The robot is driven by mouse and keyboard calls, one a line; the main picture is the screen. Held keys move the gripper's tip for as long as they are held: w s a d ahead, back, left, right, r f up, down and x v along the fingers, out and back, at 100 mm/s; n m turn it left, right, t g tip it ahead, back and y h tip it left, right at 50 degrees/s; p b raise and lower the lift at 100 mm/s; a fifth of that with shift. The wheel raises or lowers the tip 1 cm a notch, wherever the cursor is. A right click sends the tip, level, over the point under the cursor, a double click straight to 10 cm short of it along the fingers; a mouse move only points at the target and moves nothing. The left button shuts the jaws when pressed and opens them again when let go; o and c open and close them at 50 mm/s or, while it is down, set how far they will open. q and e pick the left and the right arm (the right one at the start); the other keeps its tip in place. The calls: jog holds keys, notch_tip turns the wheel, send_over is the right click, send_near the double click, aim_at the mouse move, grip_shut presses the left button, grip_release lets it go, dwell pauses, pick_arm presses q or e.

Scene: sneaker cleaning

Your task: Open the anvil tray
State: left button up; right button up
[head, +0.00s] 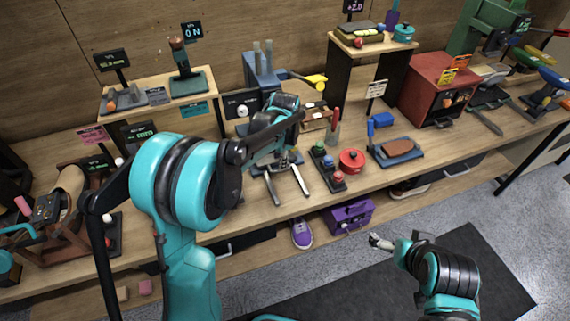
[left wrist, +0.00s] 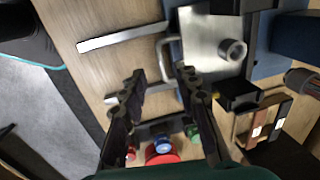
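The anvil tray looks to be the silver plate (left wrist: 214,42) with a round metal knob and a U-shaped handle (left wrist: 168,58) in the left wrist view. Two flat silver rails (left wrist: 125,38) lie on the wood beside it. In the head view these rails (head: 299,180) stick out in front of the blue press (head: 262,70), and my arm hides most of the tray. My left gripper (left wrist: 159,73) is open, its black fingertips near the handle, one on each side in the picture. I cannot tell whether they touch it. My right gripper (head: 381,243) is low, away from the bench, and its fingers are unclear.
Small coloured knobs (head: 328,161) and a red pot (head: 352,160) stand right of the rails. A red-handled tool (head: 333,130) stands behind them. A blue tray (head: 397,150) lies further right.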

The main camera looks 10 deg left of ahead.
pick_arm(q)
jog(key=f, duration=0.2)
jog(key=f+b, duration=0.1)
jog(key=f, duration=0.2)
jog(key=shift+w+a+f+b, duration=0.3)
jog(key=shift+w+a, duration=0.05)
jog(key=shift+w, duration=0.05)
grip_shut()
